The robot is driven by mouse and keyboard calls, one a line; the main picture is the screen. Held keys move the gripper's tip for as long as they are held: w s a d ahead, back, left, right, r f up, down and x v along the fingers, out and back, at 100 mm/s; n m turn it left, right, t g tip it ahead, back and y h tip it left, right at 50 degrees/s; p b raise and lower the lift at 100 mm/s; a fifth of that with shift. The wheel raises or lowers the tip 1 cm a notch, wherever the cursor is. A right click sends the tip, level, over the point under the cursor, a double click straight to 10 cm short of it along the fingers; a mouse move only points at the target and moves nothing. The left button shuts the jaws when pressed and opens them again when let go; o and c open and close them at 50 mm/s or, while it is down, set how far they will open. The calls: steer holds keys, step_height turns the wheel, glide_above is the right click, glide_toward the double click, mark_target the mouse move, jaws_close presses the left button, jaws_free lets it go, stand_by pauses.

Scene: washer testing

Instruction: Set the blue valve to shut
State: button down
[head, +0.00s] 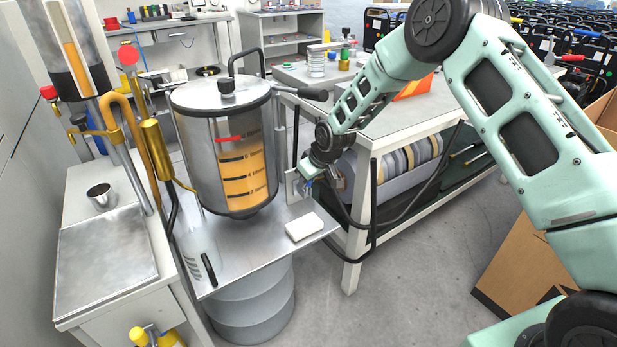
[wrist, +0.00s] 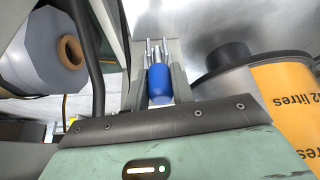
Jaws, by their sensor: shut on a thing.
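The blue valve handle (wrist: 158,86) is in the middle of the wrist view, pointing toward the camera, with thin metal rods behind it. In the head view only a small bit of blue (head: 308,183) shows at my gripper, beside the steel tank. My gripper (wrist: 157,76) has its grey fingers on either side of the blue handle and is shut on it. In the head view my gripper (head: 308,180) is at the right of the tank, largely hidden by my wrist. The valve's exact angle cannot be told.
The steel tank (head: 195,150) with an orange litre scale stands close left of my gripper. A white block (head: 304,227) lies on the metal shelf (head: 265,240) below. A workbench (head: 400,120) with black hoses stands close on the right.

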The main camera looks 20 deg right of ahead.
steer(key=c, duration=1.2)
jaws_free()
steer(key=p+v, duration=0.2)
steer(key=v, duration=1.5)
steer(key=shift+s+r, duration=0.1)
